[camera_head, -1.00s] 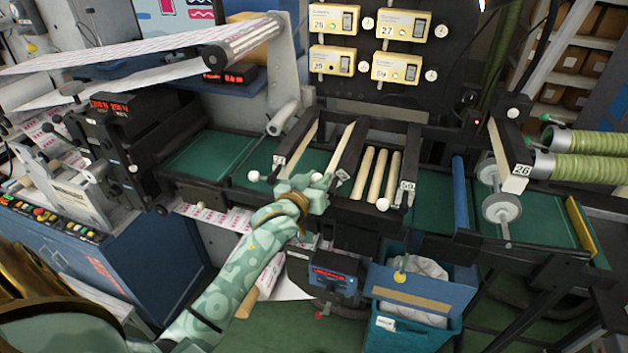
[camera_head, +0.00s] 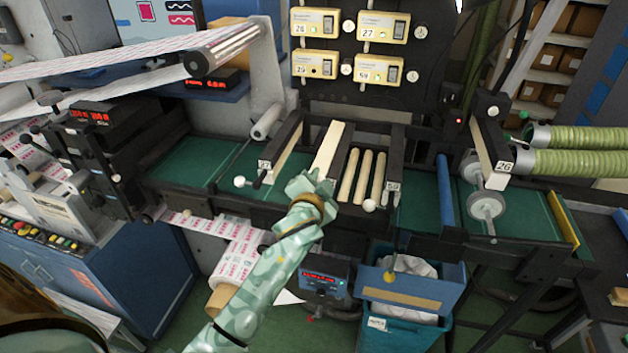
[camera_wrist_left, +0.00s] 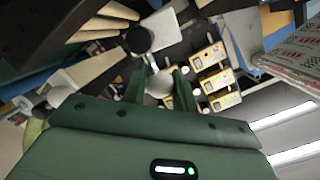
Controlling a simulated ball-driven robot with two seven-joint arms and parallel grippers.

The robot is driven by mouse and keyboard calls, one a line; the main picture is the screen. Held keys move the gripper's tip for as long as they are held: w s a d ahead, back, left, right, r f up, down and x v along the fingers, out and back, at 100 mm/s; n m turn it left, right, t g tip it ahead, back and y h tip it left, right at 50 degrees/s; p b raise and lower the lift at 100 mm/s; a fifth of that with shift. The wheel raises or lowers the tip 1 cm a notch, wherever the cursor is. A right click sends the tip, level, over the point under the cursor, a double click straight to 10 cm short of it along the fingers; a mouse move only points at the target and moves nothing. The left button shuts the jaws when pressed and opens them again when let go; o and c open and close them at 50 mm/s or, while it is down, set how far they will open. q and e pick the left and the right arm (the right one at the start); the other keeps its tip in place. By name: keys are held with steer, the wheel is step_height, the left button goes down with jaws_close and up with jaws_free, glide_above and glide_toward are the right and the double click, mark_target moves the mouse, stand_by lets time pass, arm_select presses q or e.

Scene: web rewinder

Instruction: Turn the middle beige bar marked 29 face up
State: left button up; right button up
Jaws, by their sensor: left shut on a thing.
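The middle bar (camera_head: 328,148) shows a broad beige face in the head view, between its left and right neighbours. Its near end and its 29 mark are hidden by my left gripper (camera_head: 318,182). That gripper is at the near end of the bar. In the left wrist view, my left gripper's green fingers (camera_wrist_left: 160,88) are shut on a pale ball knob (camera_wrist_left: 158,83). My right gripper is not in view.
The left bar (camera_head: 284,141) has a free white ball knob (camera_head: 239,181). Several pale rods (camera_head: 364,174) lie right of the middle bar. A panel of beige switch boxes (camera_head: 316,64) stands behind. A blue bin (camera_head: 417,287) stands below at the front.

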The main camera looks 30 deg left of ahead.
arm_select(q)
steer(key=d+f+m+y+b, duration=0.1)
steer(key=m, duration=0.2)
steer(key=d+f+m+b, duration=0.1)
steer(key=m, duration=0.2)
steer(key=w+d+f+m+y+b, duration=0.1)
steer(key=m, duration=0.3)
steer(key=shift+d+f+t+y, duration=0.25)
steer(key=shift+d+t+y, duration=0.05)
steer(key=shift+d, duration=0.1)
steer(key=shift+d+f+m+t+y+b, duration=0.1)
steer(key=shift+f+m+b, duration=0.2)
steer(key=shift+m, duration=0.35)
steer(key=shift+a+f+m+t+y+b, duration=0.15)
steer(key=shift+m+b, duration=0.15)
steer(key=shift+m, duration=0.3)
steer(key=shift+d+f+m+t+y+b, duration=0.15)
steer(key=shift+f+m+b, duration=0.15)
steer(key=shift+m, duration=0.35)
steer(key=o, duration=1)
steer(key=shift+c, duration=0.2)
